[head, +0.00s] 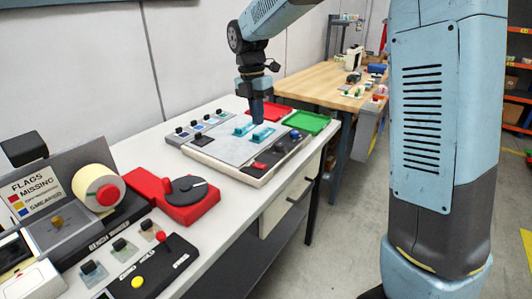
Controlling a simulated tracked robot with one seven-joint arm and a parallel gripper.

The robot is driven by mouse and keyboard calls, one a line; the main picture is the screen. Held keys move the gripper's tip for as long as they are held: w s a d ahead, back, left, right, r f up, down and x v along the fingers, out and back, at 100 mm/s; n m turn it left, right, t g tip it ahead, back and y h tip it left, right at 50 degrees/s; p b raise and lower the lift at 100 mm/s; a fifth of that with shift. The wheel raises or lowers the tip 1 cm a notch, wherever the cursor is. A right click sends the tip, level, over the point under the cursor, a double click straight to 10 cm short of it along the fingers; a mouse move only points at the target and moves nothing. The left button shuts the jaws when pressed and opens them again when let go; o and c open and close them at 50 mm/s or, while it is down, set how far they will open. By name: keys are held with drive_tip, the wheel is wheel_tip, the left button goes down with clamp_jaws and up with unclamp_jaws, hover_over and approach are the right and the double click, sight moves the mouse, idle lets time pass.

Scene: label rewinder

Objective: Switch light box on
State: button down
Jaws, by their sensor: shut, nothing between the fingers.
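A low, pale panel box with a grey top (208,149), which looks like the light box, lies on the white bench. Two light-blue pieces (262,134) sit on its top. Along its front right edge is a dark strip with a small red control (260,166), a dark knob and a blue button (295,134). Which control is the light switch, and whether it is on, I cannot tell. My gripper (257,119) points down over the back of the panel, close to the light-blue pieces. It is shut and holds nothing. Whether its tips touch anything is unclear.
A red tray (268,112) and a green tray (308,122) lie behind the panel. Nearer stand a red device with a dark dial (187,190), a label roll (98,188) and a control box with a yellow button (138,282). A wooden table (318,86) stands beyond.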

sight(263, 166)
drive_tip(key=f, duration=0.4)
drive_tip(key=d+f, duration=0.1)
drive_tip(key=f, duration=0.4)
drive_tip(key=s+f, duration=0.1)
drive_tip(key=f, duration=0.3)
drive_tip(key=shift+d+f, duration=0.15)
drive_tip(key=shift+f, duration=0.2)
drive_tip(key=shift+f, duration=0.15)
drive_tip(key=shift+w+a+r, duration=0.25)
drive_tip(key=shift+w+a, duration=0.2)
drive_tip(key=shift+a, duration=0.1)
idle(0.3)
